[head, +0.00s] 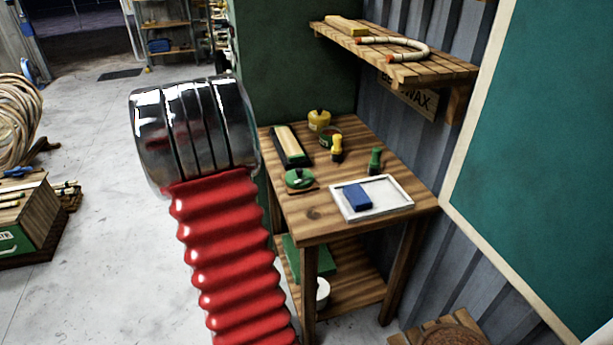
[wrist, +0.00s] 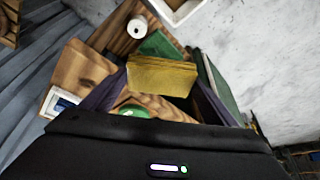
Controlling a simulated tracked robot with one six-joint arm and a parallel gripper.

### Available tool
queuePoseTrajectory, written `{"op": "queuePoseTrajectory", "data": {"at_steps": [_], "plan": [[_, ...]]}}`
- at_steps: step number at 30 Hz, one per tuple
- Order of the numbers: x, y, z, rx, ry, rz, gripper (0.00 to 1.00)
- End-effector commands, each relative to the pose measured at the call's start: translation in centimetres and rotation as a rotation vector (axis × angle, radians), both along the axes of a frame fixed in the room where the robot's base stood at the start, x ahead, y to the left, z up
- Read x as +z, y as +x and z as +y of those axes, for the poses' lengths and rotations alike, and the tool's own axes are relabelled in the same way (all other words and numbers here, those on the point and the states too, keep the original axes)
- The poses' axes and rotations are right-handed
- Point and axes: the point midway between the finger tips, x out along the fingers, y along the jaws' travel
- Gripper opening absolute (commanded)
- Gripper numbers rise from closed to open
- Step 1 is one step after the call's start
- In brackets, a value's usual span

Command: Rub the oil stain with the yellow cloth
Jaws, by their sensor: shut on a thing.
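In the wrist view my gripper (wrist: 160,86) is shut on the yellow cloth (wrist: 162,75), a folded piece held between two dark purple fingers. Below the cloth is the wooden workbench (wrist: 150,103), partly hidden by the cloth and the gripper. The workbench (head: 318,219) also stands in the middle of the head view. A darker brown patch (wrist: 88,84) shows on the wood left of the cloth; I cannot tell whether it is the oil stain. My gripper and the cloth do not show in the head view.
The bench holds a white tray (head: 382,211) with a blue block (head: 357,196), a green tin (head: 300,179), a yellow jar (head: 319,120), a green-handled item (head: 375,158) and a dark green case (head: 291,145). A wall shelf (head: 400,66) overhangs the back. Open floor (head: 90,150) lies left.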

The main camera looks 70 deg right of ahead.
Motion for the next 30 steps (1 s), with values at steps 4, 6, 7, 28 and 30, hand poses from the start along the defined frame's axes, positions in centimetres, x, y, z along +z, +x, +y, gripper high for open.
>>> {"op": "queuePoseTrajectory", "data": {"at_steps": [4,6,7,28,30], "plan": [[0.7,-5.2,-3.9,-0.204,-0.001,0.0,0.63],[1.0,-7.7,-5.4,-0.298,0.0,0.0,0.63],[1.1,-8.8,-6.1,-0.339,0.0,-0.001,0.63],[2.5,-18.3,-10.2,-0.677,-0.001,0.0,0.63],[2.4,-18.3,-10.2,-0.677,-0.001,0.0,0.63]]}}
